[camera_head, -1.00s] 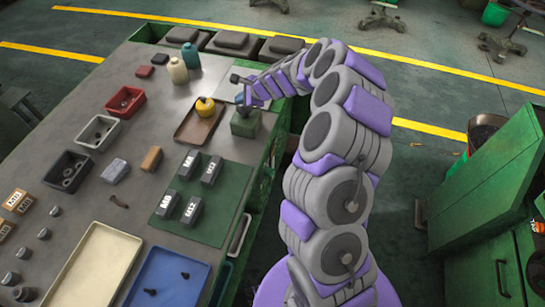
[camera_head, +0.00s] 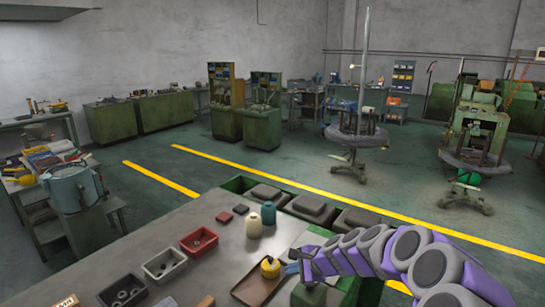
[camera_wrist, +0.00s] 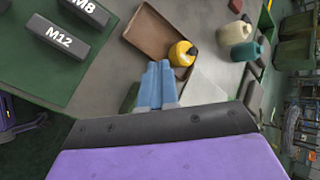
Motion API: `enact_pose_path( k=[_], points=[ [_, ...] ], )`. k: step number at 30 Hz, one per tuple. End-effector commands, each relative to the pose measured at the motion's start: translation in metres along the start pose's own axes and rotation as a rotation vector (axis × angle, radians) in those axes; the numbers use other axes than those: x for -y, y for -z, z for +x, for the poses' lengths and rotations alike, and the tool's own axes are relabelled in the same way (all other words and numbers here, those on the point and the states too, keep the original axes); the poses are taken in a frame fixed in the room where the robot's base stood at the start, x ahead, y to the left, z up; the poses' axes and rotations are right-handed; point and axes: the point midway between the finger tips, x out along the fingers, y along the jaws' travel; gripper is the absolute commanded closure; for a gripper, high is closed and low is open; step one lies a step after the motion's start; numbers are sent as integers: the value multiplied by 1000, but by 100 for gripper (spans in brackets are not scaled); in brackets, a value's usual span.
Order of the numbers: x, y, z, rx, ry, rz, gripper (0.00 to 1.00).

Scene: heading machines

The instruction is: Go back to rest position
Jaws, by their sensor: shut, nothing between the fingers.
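My gripper (camera_head: 292,269) is over the bench's right part in the head view, beside a yellow round container (camera_head: 270,266) on a brown tray (camera_head: 245,292). In the wrist view its blue fingers (camera_wrist: 157,82) are together with nothing between them. There the yellow container (camera_wrist: 182,53) sits just beyond the fingertips, on the brown tray (camera_wrist: 150,32). Whether the fingers touch anything below is unclear. My purple and grey arm reaches in from the right.
The bench (camera_head: 205,275) also holds a cream bottle (camera_head: 254,225), a teal bottle (camera_head: 268,212), a red bin (camera_head: 199,241) and a white bin (camera_head: 164,265). Dark labelled blocks (camera_wrist: 60,40) lie on a green mat. Open floor (camera_head: 330,205) lies beyond the bench, with machines farther back.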

Motion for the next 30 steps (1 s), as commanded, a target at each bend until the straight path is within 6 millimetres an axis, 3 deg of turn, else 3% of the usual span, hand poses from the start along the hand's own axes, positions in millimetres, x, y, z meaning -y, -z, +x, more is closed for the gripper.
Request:
enact_pose_path(
  k=[1,6,12,18,27,30],
  points=[
    [-6,-26,-11,26,-26,-84,100],
    [-45,-89,-47,93,-143,-362,100],
    [-108,-133,-95,133,-298,-657,100],
    [-182,-146,-147,147,-481,-900,100],
    [-296,-134,-227,147,-785,-1126,100],
    [-325,-128,-248,148,-864,-1157,100]
  ],
)
